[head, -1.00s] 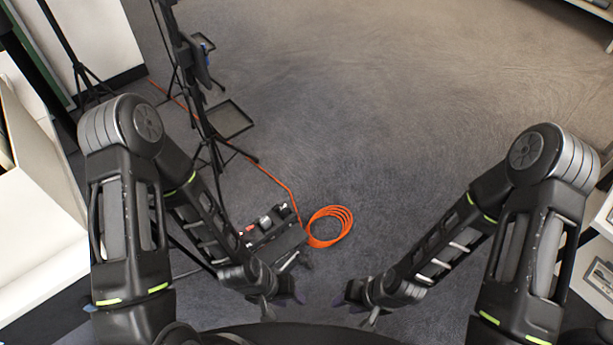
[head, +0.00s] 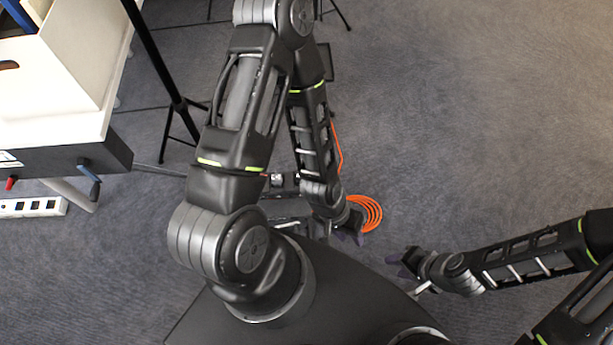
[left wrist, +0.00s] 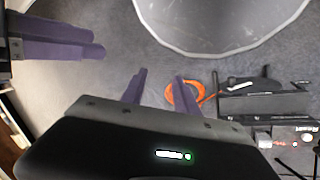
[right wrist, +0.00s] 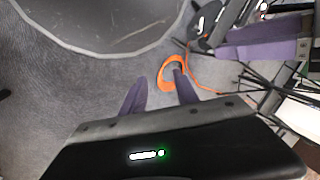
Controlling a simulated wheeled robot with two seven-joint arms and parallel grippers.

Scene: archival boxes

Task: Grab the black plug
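I cannot pick out a black plug for certain. A dark unit (head: 285,207) with small light fittings on it stands on the floor beside my left arm, partly hidden by the arm; it also shows at the right of the left wrist view (left wrist: 285,128). My left gripper (head: 350,232) is low over the floor, close to an orange cable coil. Its purple fingers are apart with nothing between them in the left wrist view (left wrist: 160,88). My right gripper (head: 405,266) is to the right of it. Its fingers are also apart and empty in the right wrist view (right wrist: 157,88).
The orange coil (head: 367,213) lies on the grey carpet. A stand leg (head: 158,60) rises at upper left.

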